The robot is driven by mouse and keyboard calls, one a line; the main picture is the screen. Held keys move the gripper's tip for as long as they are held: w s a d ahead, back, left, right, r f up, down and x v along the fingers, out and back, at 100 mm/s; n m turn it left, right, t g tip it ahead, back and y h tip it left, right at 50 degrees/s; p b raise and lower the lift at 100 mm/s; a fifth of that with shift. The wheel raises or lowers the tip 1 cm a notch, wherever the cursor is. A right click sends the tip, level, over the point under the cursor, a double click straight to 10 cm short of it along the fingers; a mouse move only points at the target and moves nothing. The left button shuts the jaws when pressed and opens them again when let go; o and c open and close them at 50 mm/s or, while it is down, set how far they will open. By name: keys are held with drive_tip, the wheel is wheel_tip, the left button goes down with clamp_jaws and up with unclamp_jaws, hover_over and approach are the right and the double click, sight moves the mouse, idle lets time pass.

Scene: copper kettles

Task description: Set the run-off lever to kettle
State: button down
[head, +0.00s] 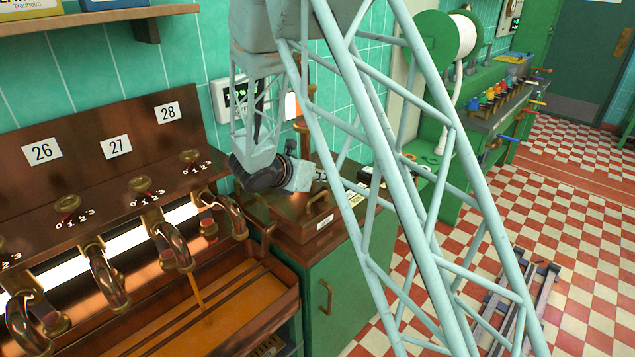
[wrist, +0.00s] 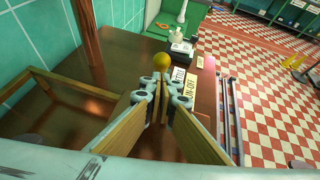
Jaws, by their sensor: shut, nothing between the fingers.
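A yellow ball knob (wrist: 161,61), which looks like the lever's end, shows just beyond my fingertips in the wrist view. Its shaft is mostly hidden, so I cannot tell the lever's exact setting or whether my fingers touch it. Small labels stand right of it: one reads RUN-OFF (wrist: 190,83); the other (wrist: 178,74) is hard to read. My gripper (wrist: 165,95) is shut and empty, with its tips at the knob's near side. In the head view my gripper (head: 320,176) is over the copper top of the green cabinet (head: 335,285); the knob cannot be made out there.
A copper trough (head: 190,320) with curved taps, numbered 26, 27 and 28, stands left of the cabinet. A wall display (head: 240,93) hangs behind my gripper. A green reel stand (head: 432,40) is beyond. The checkered floor (head: 590,230) on the right is mostly open.

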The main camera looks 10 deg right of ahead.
drive_tip(key=shift+w+d+r, duration=0.2)
drive_tip(key=shift+w+d, duration=0.3)
drive_tip(key=shift+w, duration=0.1)
drive_tip(key=shift+r+p, duration=0.2)
drive_tip(key=shift+p, duration=0.15)
